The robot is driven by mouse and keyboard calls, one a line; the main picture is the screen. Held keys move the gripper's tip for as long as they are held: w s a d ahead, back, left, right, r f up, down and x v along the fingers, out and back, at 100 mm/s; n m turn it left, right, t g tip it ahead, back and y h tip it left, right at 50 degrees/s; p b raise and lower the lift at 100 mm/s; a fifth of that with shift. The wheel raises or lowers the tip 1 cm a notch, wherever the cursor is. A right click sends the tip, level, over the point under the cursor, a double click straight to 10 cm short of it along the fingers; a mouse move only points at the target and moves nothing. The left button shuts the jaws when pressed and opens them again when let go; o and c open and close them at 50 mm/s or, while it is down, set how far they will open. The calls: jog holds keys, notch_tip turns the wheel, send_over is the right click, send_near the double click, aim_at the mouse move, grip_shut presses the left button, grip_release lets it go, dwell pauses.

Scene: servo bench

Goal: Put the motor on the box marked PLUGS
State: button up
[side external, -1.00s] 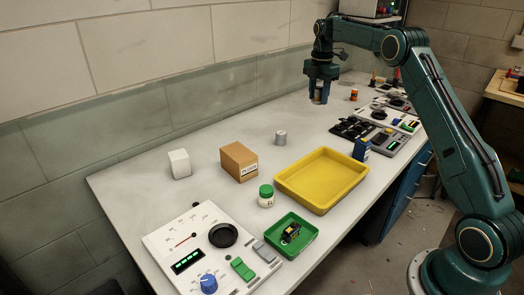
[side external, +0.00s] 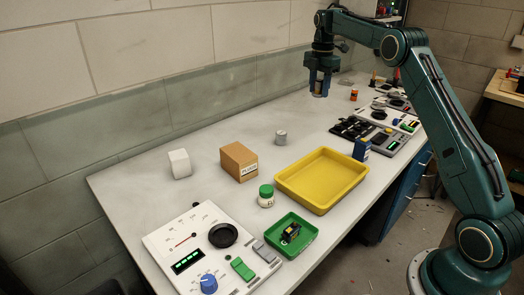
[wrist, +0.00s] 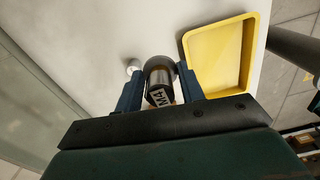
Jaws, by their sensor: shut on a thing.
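My gripper (side external: 320,84) is high above the back of the bench, shut on a dark metal cylinder that looks like the motor (wrist: 158,80). In the wrist view the motor sits between both fingers of my gripper (wrist: 160,88) and carries a white label that seems to read M4. In the side view only the motor's lower end (side external: 318,94) shows below the fingers. The brown box marked PLUGS (side external: 237,158) stands on the bench, left of and nearer than my gripper. Its top looks flat and bare.
A yellow tray (side external: 283,187), a green-lidded jar (side external: 266,199) and a small silver cylinder (side external: 281,138) stand near the box. A white block (side external: 180,163) is to its left. A green tray (side external: 311,236) holds a black part (side external: 291,230). A control panel (side external: 163,232) lies in front.

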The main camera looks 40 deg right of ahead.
jog(key=w+a+r, duration=0.2)
jog(key=a, duration=0.4)
jog(key=w+a+r, duration=0.2)
jog(key=a, duration=0.5)
notch_tip(320, 180, up, 4)
send_over(245, 155)
jog(key=shift+f+m, duration=0.15)
jog(key=shift+m, duration=0.15)
jog(key=shift+f, duration=0.1)
jog(key=shift+f, duration=9.9)
jog(key=shift+f, duration=0.1)
jog(key=o, duration=1)
